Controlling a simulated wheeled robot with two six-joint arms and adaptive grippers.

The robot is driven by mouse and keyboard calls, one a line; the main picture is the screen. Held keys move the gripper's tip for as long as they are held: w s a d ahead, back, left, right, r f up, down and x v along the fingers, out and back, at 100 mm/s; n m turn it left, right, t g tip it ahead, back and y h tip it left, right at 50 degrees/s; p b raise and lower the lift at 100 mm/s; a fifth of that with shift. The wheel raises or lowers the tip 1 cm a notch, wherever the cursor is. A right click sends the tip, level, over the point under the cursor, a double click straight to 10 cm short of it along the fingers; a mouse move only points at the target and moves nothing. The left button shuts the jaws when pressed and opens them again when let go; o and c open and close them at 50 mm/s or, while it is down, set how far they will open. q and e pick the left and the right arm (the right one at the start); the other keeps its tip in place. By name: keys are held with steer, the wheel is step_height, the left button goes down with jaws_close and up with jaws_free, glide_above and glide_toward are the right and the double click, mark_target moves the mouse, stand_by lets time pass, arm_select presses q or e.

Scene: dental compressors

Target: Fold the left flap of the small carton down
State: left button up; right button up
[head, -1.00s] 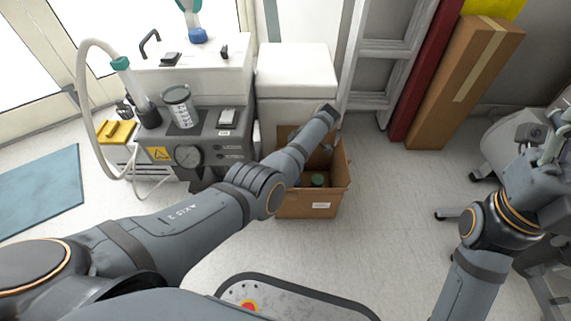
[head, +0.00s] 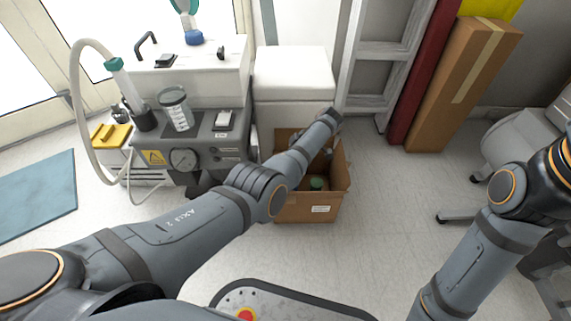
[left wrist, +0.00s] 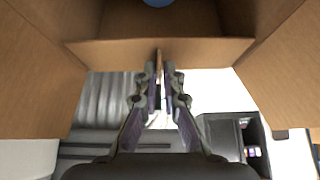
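The small carton (head: 305,209) is an open brown box on the floor with a white label on its front and a green-topped item (head: 316,184) inside. My left arm crosses over it, and the left gripper (head: 324,153) is mostly hidden behind my own links at the carton. In the left wrist view, the left gripper's (left wrist: 160,68) fingertips are close together at a cardboard panel (left wrist: 215,48). A thin brown edge shows at the tips, but I cannot tell whether it is between them. The left flap is not clearly distinguishable. My right gripper is out of view.
A grey compressor unit (head: 205,150) stands left of the carton, and a white cabinet (head: 293,75) stands behind it. A grey ladder (head: 375,50) and a tall brown carton (head: 465,85) lean at the back right. The floor (head: 390,200) right of the carton is clear.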

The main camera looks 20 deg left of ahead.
arm_select(q)
steer(key=o, duration=0.3)
steer(key=shift+r, duration=0.1)
steer(key=v, duration=0.7)
steer(key=shift+d+r, duration=0.1)
